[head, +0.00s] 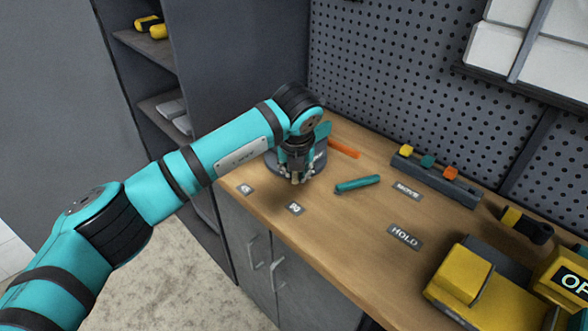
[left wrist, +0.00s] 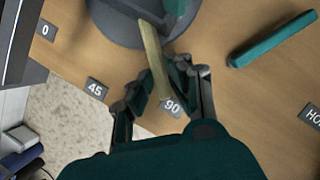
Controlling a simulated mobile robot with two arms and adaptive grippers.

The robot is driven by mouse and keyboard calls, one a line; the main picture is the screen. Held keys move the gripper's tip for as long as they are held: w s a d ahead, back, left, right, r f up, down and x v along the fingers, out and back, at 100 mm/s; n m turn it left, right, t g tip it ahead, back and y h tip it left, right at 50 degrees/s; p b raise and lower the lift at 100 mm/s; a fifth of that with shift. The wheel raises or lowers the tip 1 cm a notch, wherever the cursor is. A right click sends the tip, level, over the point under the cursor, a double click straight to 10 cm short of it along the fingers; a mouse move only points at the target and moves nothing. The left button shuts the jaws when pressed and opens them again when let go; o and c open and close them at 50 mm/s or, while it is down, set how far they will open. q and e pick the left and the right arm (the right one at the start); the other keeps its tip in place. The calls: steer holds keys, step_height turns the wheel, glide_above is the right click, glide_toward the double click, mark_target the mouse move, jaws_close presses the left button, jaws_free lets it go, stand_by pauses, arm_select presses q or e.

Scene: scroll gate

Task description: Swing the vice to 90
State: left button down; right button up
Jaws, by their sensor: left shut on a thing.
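The vice (left wrist: 112,26) shows in the left wrist view as a dark round base with a pale brass-coloured bar (left wrist: 150,48) sticking out from it. The bar points to the 90 label (left wrist: 172,107), and its outer end is close to that label. My left gripper (left wrist: 166,74) is shut on the bar, one finger on each side. In the head view my left gripper (head: 296,179) is in front of the vice (head: 319,163) and hides much of it. The 90 label (head: 295,208) lies just in front of the gripper. My right gripper is out of view.
The 45 label (left wrist: 96,88) and 0 label (left wrist: 46,30) lie left of the 90. A teal bar (head: 357,184) and orange piece (head: 344,148) lie nearby. A block rack (head: 436,180), HOLD label (head: 404,236) and yellow machine (head: 478,287) are right. A pegboard stands behind.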

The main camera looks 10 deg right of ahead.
arm_select(q)
steer(key=shift+d, duration=0.1)
steer(key=c, duration=1.3)
jaws_free()
steer(key=shift+d, duration=0.1)
steer(key=shift+r, duration=0.1)
steer(key=shift+s+r, duration=0.1)
steer(key=shift+r, duration=0.15)
steer(key=v, duration=1.1)
steer(key=shift+s+r, duration=0.15)
